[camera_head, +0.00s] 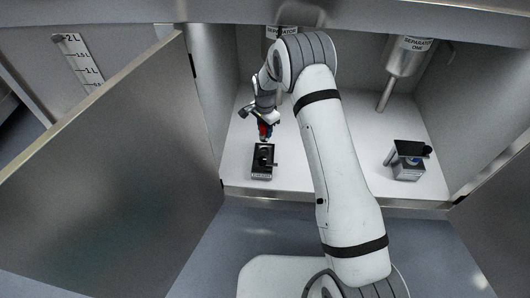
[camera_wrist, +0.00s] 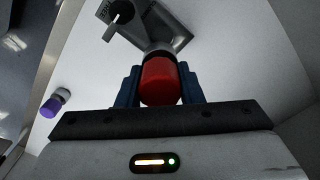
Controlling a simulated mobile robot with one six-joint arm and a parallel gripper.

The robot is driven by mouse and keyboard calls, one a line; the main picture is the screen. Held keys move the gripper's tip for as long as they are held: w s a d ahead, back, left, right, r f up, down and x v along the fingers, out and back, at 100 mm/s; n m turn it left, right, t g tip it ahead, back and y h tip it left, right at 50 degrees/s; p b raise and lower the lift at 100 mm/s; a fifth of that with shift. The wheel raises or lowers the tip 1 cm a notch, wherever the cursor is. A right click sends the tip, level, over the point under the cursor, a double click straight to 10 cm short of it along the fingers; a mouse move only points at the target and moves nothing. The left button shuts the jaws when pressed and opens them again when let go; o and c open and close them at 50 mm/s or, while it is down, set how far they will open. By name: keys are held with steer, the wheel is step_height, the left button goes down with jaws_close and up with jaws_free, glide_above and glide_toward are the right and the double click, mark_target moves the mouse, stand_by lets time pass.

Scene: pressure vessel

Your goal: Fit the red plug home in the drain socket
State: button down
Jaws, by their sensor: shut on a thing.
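The red plug (camera_wrist: 160,82) is between the two blue fingers of my gripper (camera_wrist: 160,76) in the wrist view. My gripper is shut on it. In the head view the plug (camera_head: 263,129) shows as a small red spot under my gripper (camera_head: 265,131), just above and behind a dark labelled block (camera_head: 262,172) on the cabinet floor. This block appears to be the drain socket.
A second block with a black top (camera_head: 408,148) stands at the right of the white cabinet floor (camera_head: 345,130). A separator vessel (camera_head: 404,58) with a pipe hangs above it. An open door panel (camera_head: 110,170) is at left. A purple-capped item (camera_wrist: 52,104) lies left in the wrist view.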

steer(key=f+b, duration=0.2)
steer(key=f, duration=0.3)
steer(key=f+b, duration=0.1)
steer(key=f, duration=0.3)
steer(key=shift+w+f+b, duration=0.2)
steer(key=shift+f+b, duration=0.15)
steer(key=shift+f, duration=0.05)
steer(key=shift+f, duration=0.15)
steer(key=c, duration=1)
jaws_free()
step_height(320, 180, up, 8)
steer(key=p, duration=0.3)
steer(key=shift+f, duration=0.1)
steer(key=shift+s, duration=0.1)
